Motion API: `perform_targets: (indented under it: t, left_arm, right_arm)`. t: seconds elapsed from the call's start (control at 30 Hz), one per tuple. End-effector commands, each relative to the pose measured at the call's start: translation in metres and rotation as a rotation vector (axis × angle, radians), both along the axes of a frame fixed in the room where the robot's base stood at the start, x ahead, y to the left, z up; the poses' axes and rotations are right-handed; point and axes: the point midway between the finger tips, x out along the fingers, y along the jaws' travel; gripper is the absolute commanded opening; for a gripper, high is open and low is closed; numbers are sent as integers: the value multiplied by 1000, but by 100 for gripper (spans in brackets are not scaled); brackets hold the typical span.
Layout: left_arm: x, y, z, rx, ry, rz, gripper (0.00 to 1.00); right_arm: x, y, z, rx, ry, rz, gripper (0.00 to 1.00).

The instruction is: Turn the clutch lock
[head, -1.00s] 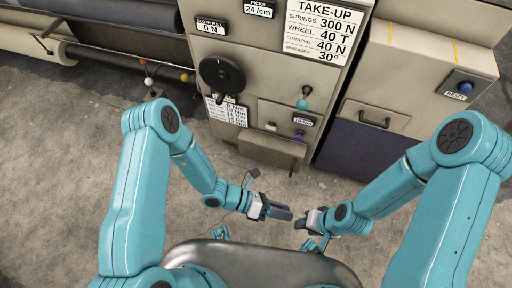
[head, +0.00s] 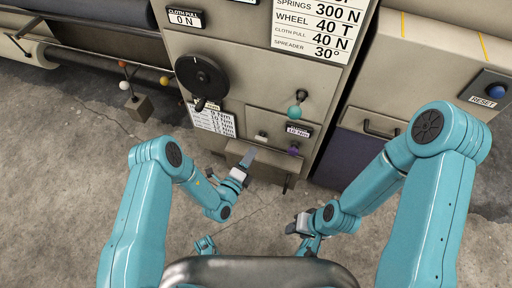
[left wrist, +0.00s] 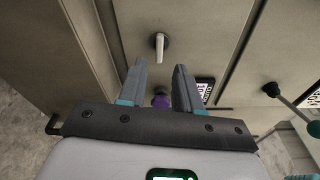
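On the loom's panel, a small pale lever (head: 262,136) on a dark round base looks like the clutch lock; no readable label confirms this. In the left wrist view the pale lever (left wrist: 160,44) stands upright in the picture, beyond the fingertips and in line with the gap between them. My left gripper (head: 250,157) is open and empty, just below the lever in the head view. Its two fingers also show apart in the left wrist view (left wrist: 160,70), not visibly touching the lever. My right gripper (head: 297,227) is low in front of the loom, away from the panel; its opening is unclear.
A purple knob (head: 293,150) and a teal ball lever (head: 294,112) are right of the pale lever. A black dial (head: 202,77) is at upper left. A beige cabinet with a blue reset button (head: 495,90) stands at right.

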Motion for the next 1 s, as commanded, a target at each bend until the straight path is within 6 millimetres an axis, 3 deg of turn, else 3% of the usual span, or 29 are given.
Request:
perform_targets:
  t: [0.5,0.83,0.87,0.97,1.0]
  left_arm:
    - [55,-29,-4,0,-2,1,34]
    - [57,-29,-2,0,1,1,34]
    - [57,-29,-2,0,1,1,30]
    - [57,-29,-2,0,1,1,0]
    - [57,-29,-2,0,1,1,0]
  right_arm:
    - [7,-7,-34,-5,-13,-28,43]
    - [7,-6,-29,-5,-11,-26,43]
    - [7,-6,-29,-5,-11,-26,43]
    - [7,-6,-29,-5,-11,-26,43]
    - [7,-6,-29,-5,-11,-26,43]
